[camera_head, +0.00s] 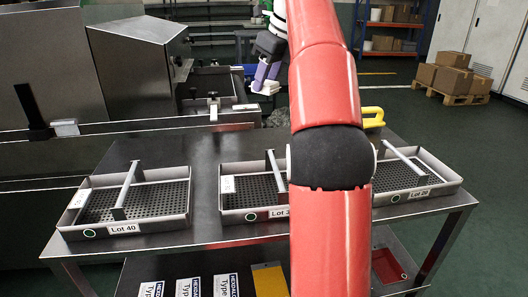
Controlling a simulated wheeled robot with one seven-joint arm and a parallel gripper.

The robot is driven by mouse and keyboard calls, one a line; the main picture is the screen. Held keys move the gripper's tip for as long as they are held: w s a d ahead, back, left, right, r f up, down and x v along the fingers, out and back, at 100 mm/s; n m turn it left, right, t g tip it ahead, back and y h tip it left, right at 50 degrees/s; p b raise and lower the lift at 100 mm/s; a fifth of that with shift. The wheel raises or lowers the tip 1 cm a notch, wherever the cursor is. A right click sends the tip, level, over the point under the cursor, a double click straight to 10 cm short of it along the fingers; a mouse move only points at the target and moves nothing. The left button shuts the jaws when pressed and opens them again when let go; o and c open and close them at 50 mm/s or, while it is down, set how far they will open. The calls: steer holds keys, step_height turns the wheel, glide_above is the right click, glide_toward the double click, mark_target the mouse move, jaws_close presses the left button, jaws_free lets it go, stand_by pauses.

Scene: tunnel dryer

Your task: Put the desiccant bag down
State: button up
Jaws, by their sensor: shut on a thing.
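My gripper (266,80) is at the top centre, beyond the back edge of the steel table (205,215), partly hidden by my red arm. It is shut on the desiccant bag, but its grip is not clearly seen. A grey mottled lump (277,117) shows just below the gripper, partly behind my arm; I cannot tell whether it is the bag. Three perforated trays with crossbars stand on the table: the Lot 40 tray (126,229) at left, a middle tray (238,215) with its label partly covered by my arm, and a right tray (440,188).
A steel machine (140,75) stands behind the table at left. A yellow handle-like object (373,113) is at the table's back edge. White "Type" packs (188,288) lie on the lower shelf. Bare tabletop lies between the left and middle trays. Cartons (453,79) are at the back right.

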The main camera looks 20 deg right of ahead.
mark_target(262, 159)
step_height(262, 159, down, 18)
steer(key=shift+s+f+b, duration=0.1)
steer(key=shift+f+b, duration=0.1)
steer(key=shift+b, duration=0.75)
steer(key=shift+f, duration=0.15)
steer(key=o, duration=1)
